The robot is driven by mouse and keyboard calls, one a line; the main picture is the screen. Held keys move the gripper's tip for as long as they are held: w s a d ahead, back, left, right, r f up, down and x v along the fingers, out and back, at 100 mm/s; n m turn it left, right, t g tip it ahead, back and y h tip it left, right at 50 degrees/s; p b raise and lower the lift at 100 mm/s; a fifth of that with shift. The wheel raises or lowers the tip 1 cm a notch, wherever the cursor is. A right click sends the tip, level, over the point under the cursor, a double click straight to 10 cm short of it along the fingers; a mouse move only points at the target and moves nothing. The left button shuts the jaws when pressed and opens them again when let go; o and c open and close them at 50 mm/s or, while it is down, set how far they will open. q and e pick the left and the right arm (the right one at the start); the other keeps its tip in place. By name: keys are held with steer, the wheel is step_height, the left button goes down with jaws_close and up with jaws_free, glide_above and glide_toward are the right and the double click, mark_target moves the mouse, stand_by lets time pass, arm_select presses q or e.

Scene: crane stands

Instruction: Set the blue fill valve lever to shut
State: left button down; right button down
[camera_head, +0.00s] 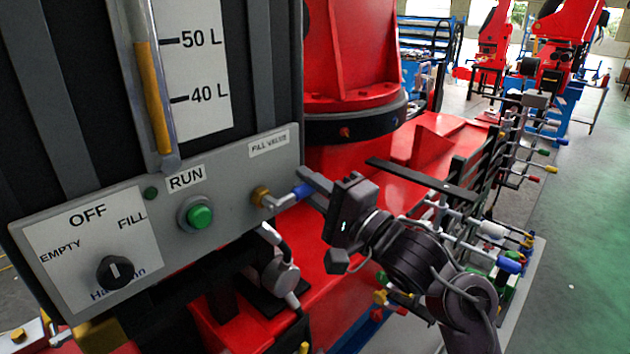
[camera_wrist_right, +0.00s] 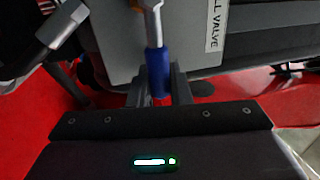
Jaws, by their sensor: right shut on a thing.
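The fill valve lever (camera_head: 278,198) sticks out to the right from a brass fitting (camera_head: 260,196) on the grey panel, under the "FILL VALVE" label (camera_head: 270,146). Its tip is a blue grip (camera_head: 302,190). My right gripper (camera_head: 308,186) is at the blue grip, coming from the right. In the right wrist view the blue grip (camera_wrist_right: 157,72) lies between the two fingers of my right gripper (camera_wrist_right: 158,90), which are shut on it. The metal lever shaft runs up from it toward the brass fitting. My left gripper is not in view.
The grey panel (camera_head: 170,262) also carries a green RUN button (camera_head: 200,216) and a black selector knob (camera_head: 115,271). A level gauge (camera_head: 155,95) stands above. Below the lever are a hose fitting (camera_head: 282,275) and a red base (camera_head: 330,290). Several other valve levers crowd the right side.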

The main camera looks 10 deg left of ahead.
steer(key=shift+f, duration=0.2)
steer(key=c, duration=1.4)
jaws_free()
steer(key=shift+d+r, duration=0.1)
steer(key=shift+o, duration=0.2)
steer(key=b+v, duration=0.3)
steer(key=v, duration=0.4)
steer(key=shift+s+d, duration=0.25)
steer(key=shift+d, duration=0.05)
